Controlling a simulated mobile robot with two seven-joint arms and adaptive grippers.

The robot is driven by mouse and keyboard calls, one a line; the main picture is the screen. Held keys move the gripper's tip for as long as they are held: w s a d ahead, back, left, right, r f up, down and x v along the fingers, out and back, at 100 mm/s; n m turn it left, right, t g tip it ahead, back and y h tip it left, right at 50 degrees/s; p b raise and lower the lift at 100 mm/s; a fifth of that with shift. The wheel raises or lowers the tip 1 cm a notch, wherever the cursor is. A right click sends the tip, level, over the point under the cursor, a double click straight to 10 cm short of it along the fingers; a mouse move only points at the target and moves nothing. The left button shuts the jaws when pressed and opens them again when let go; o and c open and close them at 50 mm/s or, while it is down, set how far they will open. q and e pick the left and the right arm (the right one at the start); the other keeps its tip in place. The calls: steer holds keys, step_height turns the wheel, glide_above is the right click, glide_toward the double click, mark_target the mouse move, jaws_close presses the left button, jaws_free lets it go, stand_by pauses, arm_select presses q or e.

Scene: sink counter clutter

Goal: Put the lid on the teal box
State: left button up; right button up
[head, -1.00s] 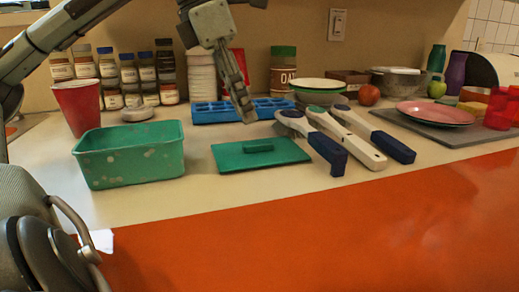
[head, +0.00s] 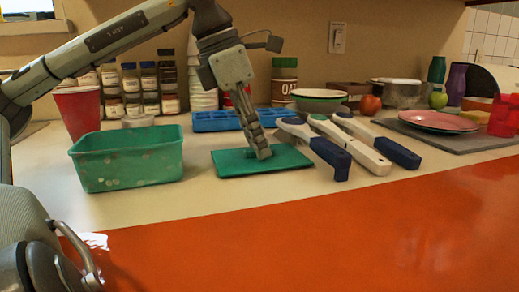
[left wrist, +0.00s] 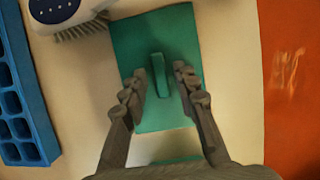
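The teal box (head: 128,163) stands open on the counter at the left in the head view. The flat teal lid (head: 222,163) lies on the counter to its right. My left gripper (head: 262,154) is down at the lid's handle. In the left wrist view the lid (left wrist: 150,30) lies below the gripper, and its raised bar handle (left wrist: 160,74) sits between the two fingers of my left gripper (left wrist: 158,84). The fingers are open, with a gap on each side of the handle. My right gripper is not in view.
A blue ice tray (head: 215,122) lies behind the lid. Several brushes with blue and white handles (head: 360,152) lie close to its right. A red cup (head: 78,112) and spice jars (head: 130,85) stand behind the box. The orange counter front (head: 330,235) is clear.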

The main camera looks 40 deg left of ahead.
mark_target(249, 149)
arm_select(q)
steer(key=c, duration=0.3)
jaws_close()
step_height(249, 149, up, 6)
steer(key=p, duration=0.5)
steer(key=shift+r, duration=0.15)
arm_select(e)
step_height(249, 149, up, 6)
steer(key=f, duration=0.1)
arm_select(q)
step_height(249, 149, down, 6)
steer(key=b, duration=0.5)
steer(key=shift+f, duration=0.25)
steer(key=p+v, duration=0.1)
steer(key=v, duration=0.1)
steer(key=shift+s+r, duration=0.1)
steer(key=shift+r, duration=0.3)
steer(key=shift+s+a+r, duration=0.15)
steer(key=shift+r, duration=0.2)
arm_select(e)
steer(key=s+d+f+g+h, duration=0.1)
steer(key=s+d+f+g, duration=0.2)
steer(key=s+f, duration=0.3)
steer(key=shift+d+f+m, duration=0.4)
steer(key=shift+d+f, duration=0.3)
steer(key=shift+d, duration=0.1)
